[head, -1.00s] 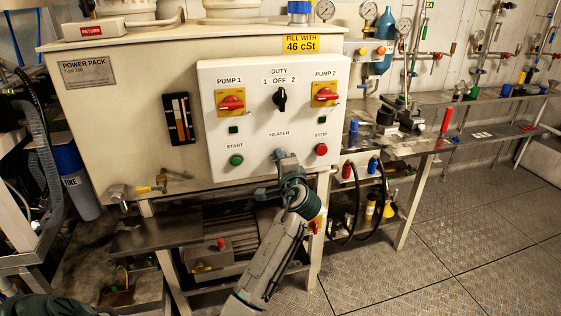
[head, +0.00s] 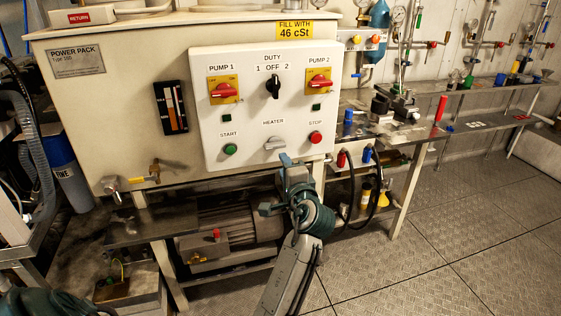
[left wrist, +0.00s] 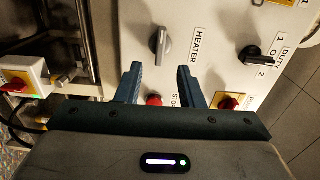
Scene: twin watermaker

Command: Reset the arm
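My left gripper (head: 273,185) is in front of the lower edge of the white control panel (head: 208,120), below the heater knob. In the left wrist view my left gripper (left wrist: 158,80) has its two dark fingers apart with nothing held between them. The grey heater knob (head: 275,143) shows uncovered in the head view. The heater knob also shows in the left wrist view (left wrist: 160,45), beyond the fingertips and apart from them. The red stop button (left wrist: 153,100) is seen through the finger gap. My right gripper is in no view.
The power pack tank (head: 110,110) carries the panel. A motor (head: 232,235) sits underneath. Black hoses (head: 378,195) hang right of my left arm. A bench (head: 470,125) with fittings stands further right; the floor (head: 440,230) before it is clear.

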